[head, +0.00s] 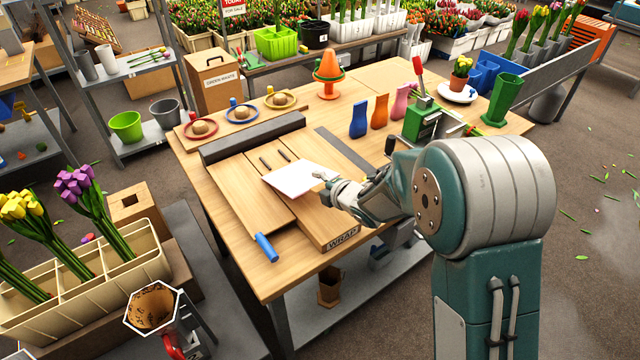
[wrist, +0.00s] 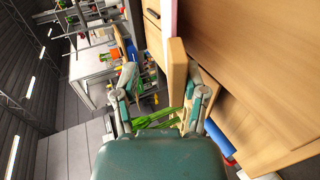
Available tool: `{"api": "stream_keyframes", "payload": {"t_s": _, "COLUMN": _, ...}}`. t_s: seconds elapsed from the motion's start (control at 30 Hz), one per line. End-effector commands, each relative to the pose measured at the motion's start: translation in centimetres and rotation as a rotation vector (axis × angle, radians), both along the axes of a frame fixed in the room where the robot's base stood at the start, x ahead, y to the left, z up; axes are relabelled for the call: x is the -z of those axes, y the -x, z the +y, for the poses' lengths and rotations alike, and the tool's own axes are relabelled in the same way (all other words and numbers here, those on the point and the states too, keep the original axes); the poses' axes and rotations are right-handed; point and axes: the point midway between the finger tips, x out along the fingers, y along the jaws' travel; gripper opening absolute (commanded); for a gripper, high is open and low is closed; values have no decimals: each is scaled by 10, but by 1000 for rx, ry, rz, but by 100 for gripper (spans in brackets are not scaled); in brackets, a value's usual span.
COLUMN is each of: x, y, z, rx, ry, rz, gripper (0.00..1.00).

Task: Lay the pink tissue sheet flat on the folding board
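The pink tissue sheet (head: 293,180) looks nearly white in the head view. It is flat and lies over, or just above, the wooden board marked WRAP (head: 318,222); I cannot tell if it touches. In the wrist view, a thin pale pink strip (wrist: 168,16), which looks like the sheet's edge, shows beyond the fingers beside the wood. My gripper (head: 328,183) is at the sheet's right edge, low over the board. In the wrist view my gripper (wrist: 160,85) has its fingers spread wide, with nothing clearly held between them.
A blue roll (head: 266,247) lies at the table's front left. Blue, orange and pink vases (head: 379,111) and a green device (head: 424,122) stand to the right.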

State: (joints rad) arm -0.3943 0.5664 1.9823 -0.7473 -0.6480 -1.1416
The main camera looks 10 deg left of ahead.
Motion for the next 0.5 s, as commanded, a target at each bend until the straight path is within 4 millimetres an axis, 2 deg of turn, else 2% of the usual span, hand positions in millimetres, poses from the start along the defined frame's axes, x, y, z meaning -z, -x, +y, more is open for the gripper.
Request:
{"api": "stream_keyframes", "payload": {"t_s": 0.27, "x": -3, "y": 4, "z": -5, "rx": 1, "ry": 0, "rz": 0, "gripper": 56}}
{"api": "stream_keyframes", "payload": {"t_s": 0.5, "x": -23, "y": 30, "z": -36, "rx": 3, "ry": -1, "rz": -2, "gripper": 56}}
